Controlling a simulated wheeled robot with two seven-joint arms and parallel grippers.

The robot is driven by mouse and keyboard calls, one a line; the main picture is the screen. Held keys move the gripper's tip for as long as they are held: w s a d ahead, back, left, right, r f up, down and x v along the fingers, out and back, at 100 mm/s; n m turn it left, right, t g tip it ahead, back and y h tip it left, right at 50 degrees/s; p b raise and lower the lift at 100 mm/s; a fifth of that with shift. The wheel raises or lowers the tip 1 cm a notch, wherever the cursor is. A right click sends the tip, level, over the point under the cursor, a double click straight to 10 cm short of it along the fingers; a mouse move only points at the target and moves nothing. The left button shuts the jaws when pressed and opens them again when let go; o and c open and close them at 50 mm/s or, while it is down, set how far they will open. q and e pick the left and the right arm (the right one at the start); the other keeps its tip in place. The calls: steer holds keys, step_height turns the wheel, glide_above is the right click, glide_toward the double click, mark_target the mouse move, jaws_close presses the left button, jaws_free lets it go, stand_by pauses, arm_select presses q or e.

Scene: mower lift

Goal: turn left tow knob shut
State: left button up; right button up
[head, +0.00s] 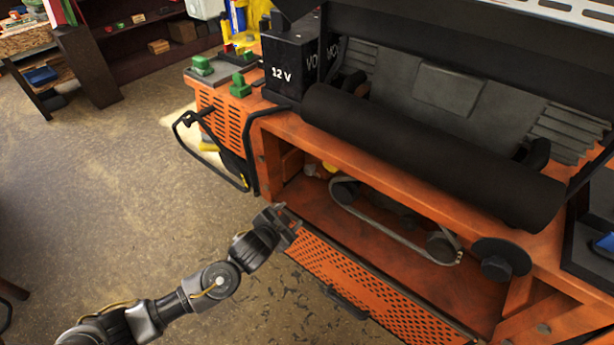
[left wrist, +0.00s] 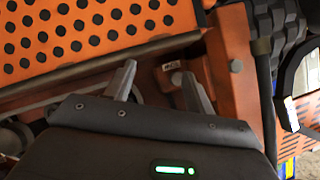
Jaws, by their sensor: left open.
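My left gripper (head: 291,222) is open and empty in the head view, at the left end of the mower's open front compartment, by the lowered perforated panel. In the left wrist view its two fingers (left wrist: 160,85) stand apart in front of an orange frame wall with a small pale label (left wrist: 172,66). A small yellow and red part (head: 326,169) sits inside the compartment's left end; I cannot tell whether it is the left tow knob. No knob shows clearly between the fingers. My right gripper is not in view.
The orange mower (head: 420,205) carries a black roller (head: 430,155) and a belt (head: 385,232) on pulleys. The perforated orange panel (head: 370,295) hangs low in front. A 12 V battery (head: 290,70) and green blocks (head: 240,87) stand at the left. The floor (head: 110,190) left is clear.

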mark_target(308, 172)
arm_select(q)
steer(key=w+r+m+t+h, duration=0.2)
steer(key=w+r+m, duration=0.2)
steer(key=w+r, duration=0.15)
steer(key=x, duration=1.1)
steer(key=shift+w+f, duration=0.2)
steer(key=c, duration=1)
